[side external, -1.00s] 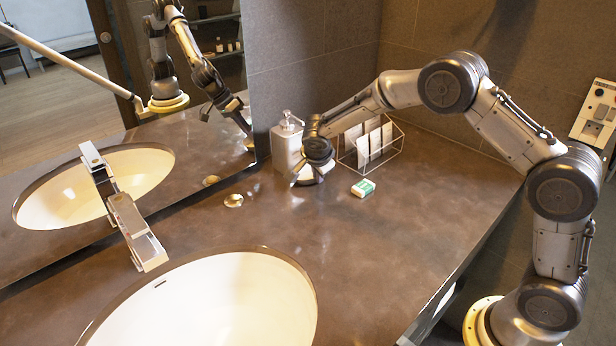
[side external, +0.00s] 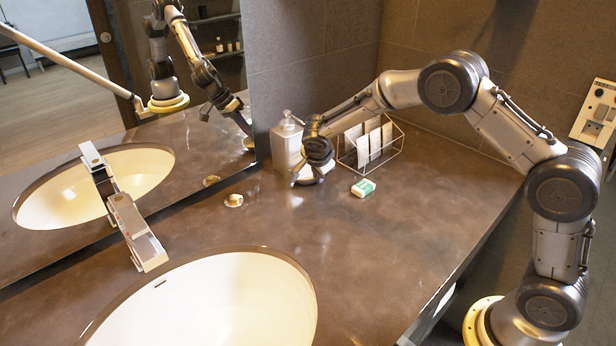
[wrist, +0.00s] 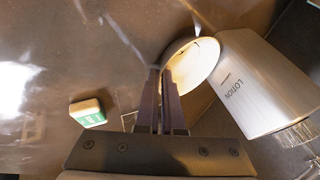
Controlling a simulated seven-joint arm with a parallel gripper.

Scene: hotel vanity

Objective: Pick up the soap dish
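The soap dish is a low, pale round dish (side external: 322,170) on the counter, in front of the lotion bottle; my gripper partly covers it in the side view. In the wrist view the dish (wrist: 195,62) shows as a cream oval just beyond the fingertips. My gripper (wrist: 160,74) has its fingers close together, with the near rim of the dish at their tips, and looks shut on that rim. In the side view my gripper (side external: 297,180) reaches down at the dish's left side. I see no clear gap between dish and counter.
A wire rack with cards (side external: 372,143) is behind to the right. A small green-and-white box (side external: 363,188) lies to the right. The sink (side external: 215,300) and faucet (side external: 130,225) are nearer; the right counter is clear.

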